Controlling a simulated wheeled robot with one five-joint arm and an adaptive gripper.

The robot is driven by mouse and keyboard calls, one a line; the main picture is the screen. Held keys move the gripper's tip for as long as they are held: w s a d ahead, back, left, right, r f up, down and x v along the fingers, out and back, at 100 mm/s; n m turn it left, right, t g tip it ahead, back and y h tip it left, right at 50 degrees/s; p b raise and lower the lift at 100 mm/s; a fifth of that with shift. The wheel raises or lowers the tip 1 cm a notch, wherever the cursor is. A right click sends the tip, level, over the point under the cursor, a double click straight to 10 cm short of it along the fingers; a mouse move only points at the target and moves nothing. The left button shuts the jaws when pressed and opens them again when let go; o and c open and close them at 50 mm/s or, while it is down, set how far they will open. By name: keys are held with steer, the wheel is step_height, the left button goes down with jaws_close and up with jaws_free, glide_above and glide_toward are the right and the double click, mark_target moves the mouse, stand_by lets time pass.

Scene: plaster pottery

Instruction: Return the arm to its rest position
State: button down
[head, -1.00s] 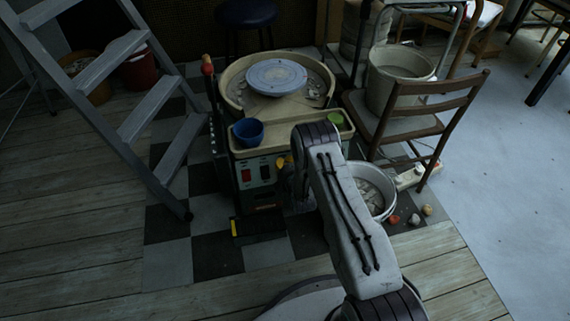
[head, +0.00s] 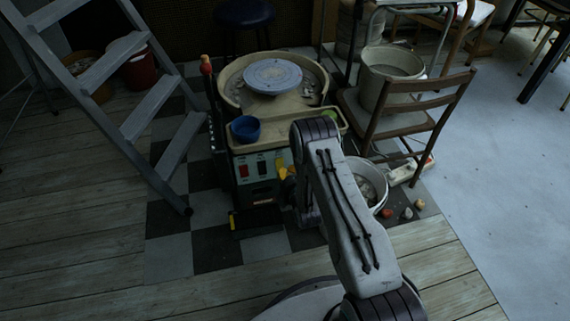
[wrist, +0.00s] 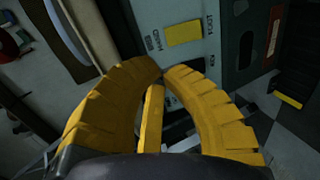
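My arm (head: 345,215) reaches forward from the bottom of the head view, bent down at the elbow. My gripper (wrist: 163,72) has two curved yellow ribbed fingers whose tips meet in the wrist view, with nothing clearly held at the tips. A narrow yellow bar (wrist: 152,118) shows between the fingers; I cannot tell what it belongs to. In the head view my gripper (head: 287,172) is partly hidden by my arm, in front of the pottery wheel's control panel (head: 257,168). The wrist view shows a yellow switch (wrist: 184,34) on the panel just beyond the fingertips.
The pottery wheel (head: 275,76) stands ahead, with a blue bowl (head: 246,129) on its front tray. A white bucket (head: 372,185) and small lumps (head: 406,213) lie right of my arm. A wooden chair (head: 432,105) is farther right, a stepladder (head: 145,115) left. The front floor boards are clear.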

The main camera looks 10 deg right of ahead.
steer(key=s+r+m+g+p, duration=0.25)
steer(key=r+p, duration=0.35)
steer(key=r, duration=0.7)
steer(key=s+r+m+g+p, duration=0.1)
steer(key=r+m+p, duration=0.35)
steer(key=r, duration=0.85)
steer(key=s+r+m+g+p, duration=0.1)
steer(key=s+r+p, duration=0.1)
steer(key=r+p, duration=0.8)
steer(key=s+r+m+g+p, duration=0.6)
steer(key=s+r+m+p, duration=0.4)
steer(key=s+r, duration=2)
steer(key=s+p, duration=0.1)
steer(key=p, duration=0.1)
steer(key=shift+r+p, duration=0.3)
steer(key=shift+p, duration=0.1)
steer(key=shift+w+a, duration=0.1)
